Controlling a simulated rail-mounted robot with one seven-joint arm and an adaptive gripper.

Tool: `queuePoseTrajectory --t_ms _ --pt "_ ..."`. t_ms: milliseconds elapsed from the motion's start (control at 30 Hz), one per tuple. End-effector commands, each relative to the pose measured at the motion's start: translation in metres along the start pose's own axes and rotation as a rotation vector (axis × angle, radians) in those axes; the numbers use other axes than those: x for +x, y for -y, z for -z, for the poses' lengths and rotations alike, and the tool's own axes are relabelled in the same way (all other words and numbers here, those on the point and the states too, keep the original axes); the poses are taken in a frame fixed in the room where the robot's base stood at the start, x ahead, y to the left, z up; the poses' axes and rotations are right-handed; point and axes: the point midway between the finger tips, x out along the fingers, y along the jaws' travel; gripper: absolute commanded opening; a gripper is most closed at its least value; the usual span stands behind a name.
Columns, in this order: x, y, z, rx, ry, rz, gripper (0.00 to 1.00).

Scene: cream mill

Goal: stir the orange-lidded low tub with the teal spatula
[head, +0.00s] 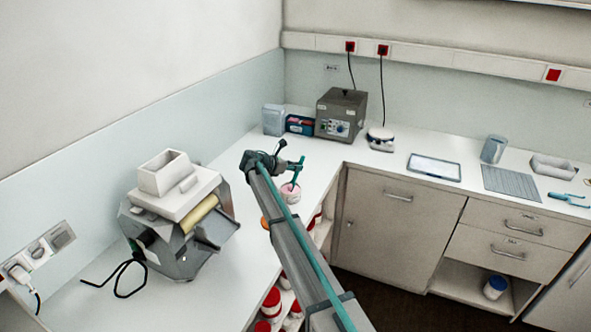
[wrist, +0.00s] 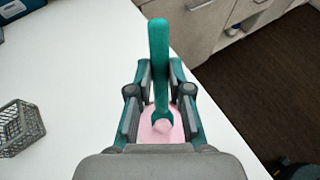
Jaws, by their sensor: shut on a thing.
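My gripper (head: 283,163) is at the end of my arm, above the counter near the corner. In the wrist view my gripper (wrist: 160,92) is shut on the teal spatula (wrist: 158,50), whose handle stands up between the fingers. The spatula (head: 296,175) also shows in the head view, pointing down into the low tub (head: 291,197). The tub is open, with pink contents (wrist: 157,132) around the spatula's lower end in the wrist view. How deep the spatula reaches is hidden. An orange disc, perhaps the lid (head: 265,222), shows partly behind my arm.
A grey mill (head: 178,225) with a white hopper stands at the left, its black cable beside it. A grey wire basket (wrist: 20,128) is left in the wrist view. A grey box device (head: 341,115) stands at the back. Red-and-white tubs (head: 271,303) sit on shelves below.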

Motion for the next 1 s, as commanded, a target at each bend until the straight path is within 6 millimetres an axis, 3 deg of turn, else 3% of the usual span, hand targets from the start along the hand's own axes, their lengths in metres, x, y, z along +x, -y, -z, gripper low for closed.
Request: queuePoseTrajectory --t_ms 800,1000 --pt "-0.022 0.001 -0.047 0.0 0.0 0.0 0.0" --pt "-0.024 0.001 -0.051 -0.001 0.0 0.001 0.0"
